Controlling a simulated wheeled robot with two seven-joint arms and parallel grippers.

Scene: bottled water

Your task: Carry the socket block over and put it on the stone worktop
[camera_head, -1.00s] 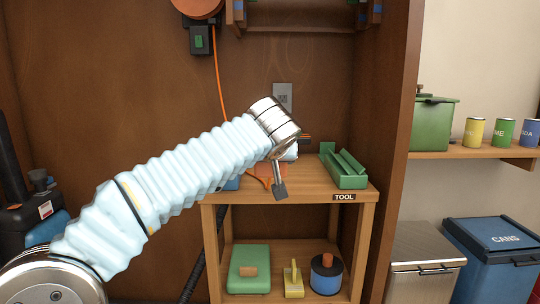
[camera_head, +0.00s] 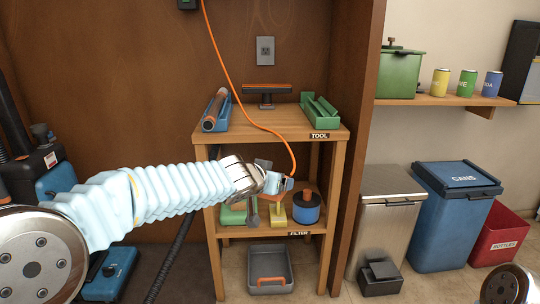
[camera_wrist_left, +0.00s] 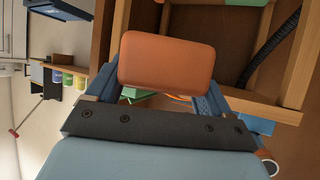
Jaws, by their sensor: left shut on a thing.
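The socket block is an orange block with rounded edges, filling the upper middle of the left wrist view (camera_wrist_left: 167,62). My left gripper (camera_head: 276,186) is shut on it, with a blue finger on each side. In the head view the block (camera_head: 287,186) is small and partly hidden by the gripper, held in front of the wooden shelf unit. An orange cord (camera_head: 247,118) runs from above down to the block. No stone worktop is recognisable. My right gripper is not in view.
The shelf unit's top board (camera_head: 270,124) carries a blue tray (camera_head: 221,116), a dark stand (camera_head: 267,91) and a green tray (camera_head: 319,113). A steel bin (camera_head: 387,215), a blue cans bin (camera_head: 455,200) and a red bin (camera_head: 498,234) stand right of the brown partition.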

